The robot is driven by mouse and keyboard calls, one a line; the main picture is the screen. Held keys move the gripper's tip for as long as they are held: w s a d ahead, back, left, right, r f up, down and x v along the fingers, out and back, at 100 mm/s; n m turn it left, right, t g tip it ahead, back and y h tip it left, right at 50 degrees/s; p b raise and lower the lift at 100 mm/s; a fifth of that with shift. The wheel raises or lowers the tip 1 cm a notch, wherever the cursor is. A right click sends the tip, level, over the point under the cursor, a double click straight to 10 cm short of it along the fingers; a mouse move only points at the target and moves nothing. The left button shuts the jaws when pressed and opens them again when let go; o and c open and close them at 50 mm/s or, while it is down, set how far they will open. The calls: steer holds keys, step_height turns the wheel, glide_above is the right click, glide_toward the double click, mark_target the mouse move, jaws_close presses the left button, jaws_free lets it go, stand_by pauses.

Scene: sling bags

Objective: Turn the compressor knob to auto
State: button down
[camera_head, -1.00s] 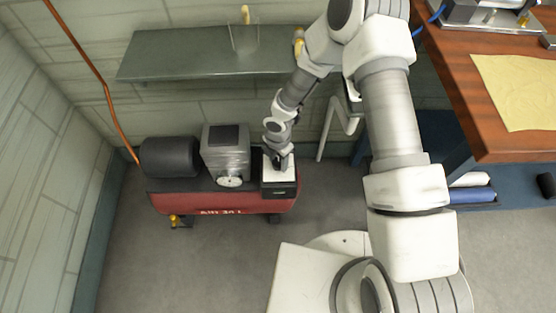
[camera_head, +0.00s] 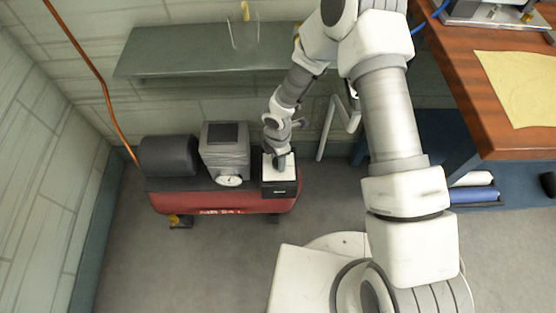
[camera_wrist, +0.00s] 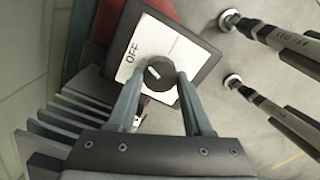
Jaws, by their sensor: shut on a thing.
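The compressor (camera_head: 225,200) is a red tank with black and grey parts on top, standing on the floor at the left in the head view. Its switch box (camera_head: 280,180) has a white top plate, also in the wrist view (camera_wrist: 186,48). The black round knob (camera_wrist: 159,74) sits on that plate, with a pale pointer line on it. "OFF" is printed on the plate to the upper left of the knob; other lettering is too faint to read. My gripper (camera_wrist: 160,82) is shut on the knob, one finger on each side. In the head view my gripper (camera_head: 279,160) hides the knob.
A grey-green wall shelf (camera_head: 200,62) is above the compressor. A copper pipe (camera_head: 92,70) runs down the left wall. A wooden workbench (camera_head: 485,90) stands at the right. The floor (camera_head: 190,270) in front is clear.

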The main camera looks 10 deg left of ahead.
steer(key=m+b, duration=0.1)
steer(key=m, duration=0.2)
steer(key=shift+w+m, duration=0.1)
steer(key=shift+m, duration=0.3)
steer(key=m+b, duration=0.1)
steer(key=m, duration=0.2)
steer(key=m+b, duration=0.1)
steer(key=m, duration=0.5)
steer(key=shift+w+m, duration=0.1)
steer(key=shift+m, duration=0.5)
steer(key=shift+c, duration=1.5)
jaws_free()
step_height(320, 180, up, 18)
steer(key=p, duration=0.5)
steer(key=shift+f, duration=0.25)
